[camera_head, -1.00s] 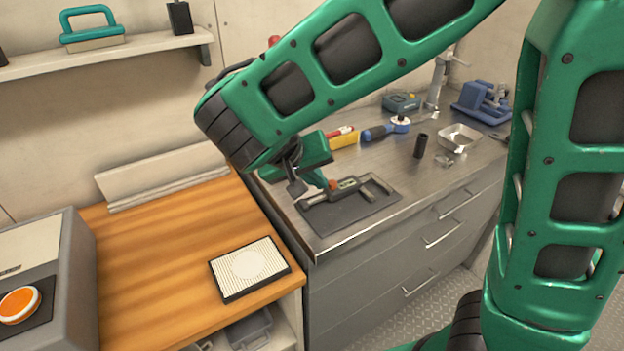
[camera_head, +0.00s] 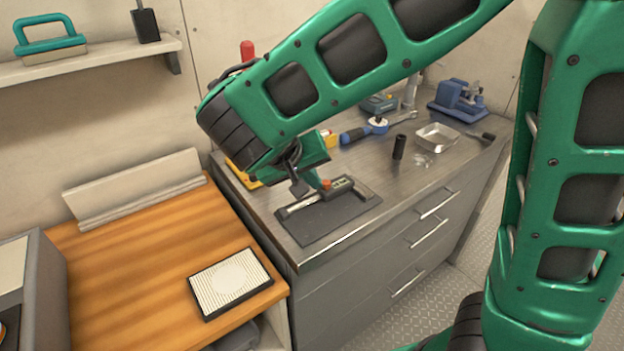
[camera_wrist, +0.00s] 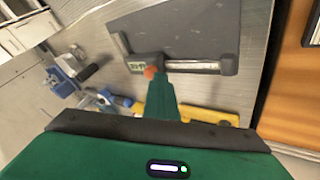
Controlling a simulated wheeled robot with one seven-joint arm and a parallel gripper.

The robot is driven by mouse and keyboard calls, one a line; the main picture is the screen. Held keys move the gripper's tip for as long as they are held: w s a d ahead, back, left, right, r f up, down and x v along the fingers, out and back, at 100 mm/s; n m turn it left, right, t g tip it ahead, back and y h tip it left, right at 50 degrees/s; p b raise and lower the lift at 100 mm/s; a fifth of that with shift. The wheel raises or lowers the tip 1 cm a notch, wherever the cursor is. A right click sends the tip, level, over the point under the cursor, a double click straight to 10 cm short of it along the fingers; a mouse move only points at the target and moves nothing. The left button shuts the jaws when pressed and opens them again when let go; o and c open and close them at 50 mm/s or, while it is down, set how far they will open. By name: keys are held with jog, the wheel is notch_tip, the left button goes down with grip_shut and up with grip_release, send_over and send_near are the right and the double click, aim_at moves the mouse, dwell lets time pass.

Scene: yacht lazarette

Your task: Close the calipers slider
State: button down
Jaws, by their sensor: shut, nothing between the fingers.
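The calipers (camera_head: 341,185) lie on a dark grey mat (camera_head: 322,224) on the metal counter. In the wrist view the calipers (camera_wrist: 195,66) run across the top, with the slider at the left end near the fixed jaw; little or no gap shows between the jaws. My gripper (camera_head: 322,184) is shut and empty, low over the calipers. In the wrist view my gripper (camera_wrist: 160,82) has its fingertips beside the orange knob, apparently touching; contact is not certain.
Behind are a blue-handled ratchet (camera_head: 365,131), a black cylinder (camera_head: 399,147), a metal tray (camera_head: 436,137) and a blue vise (camera_head: 458,98). A yellow object (camera_wrist: 205,115) lies near my gripper. A wooden worktop with a striped pad (camera_head: 229,283) is at left.

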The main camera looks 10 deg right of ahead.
jog(key=shift+w+d, duration=0.15)
jog(key=shift+d, duration=0.2)
jog(key=a, duration=0.5)
jog(key=shift+s+r, duration=0.15)
jog(key=shift+s, duration=0.1)
jog(key=v, duration=0.9)
jog(key=s+d+f+m+g, duration=0.2)
jog(key=d+m+g, duration=0.15)
jog(key=d, duration=1.95)
jog(key=s+d+f+m+y, duration=0.1)
jog(key=s+d+f+y, duration=0.1)
jog(key=s+d, duration=0.3)
jog(key=s+d+f+m+g+y, duration=0.1)
jog(key=s+d+f+y, duration=0.2)
jog(key=s, duration=0.9)
jog(key=d, duration=0.3)
jog(key=shift+s+d+f+y, duration=0.25)
jog(key=shift+s+y, duration=0.05)
jog(key=shift+s, duration=0.1)
jog(key=shift+g, duration=0.25)
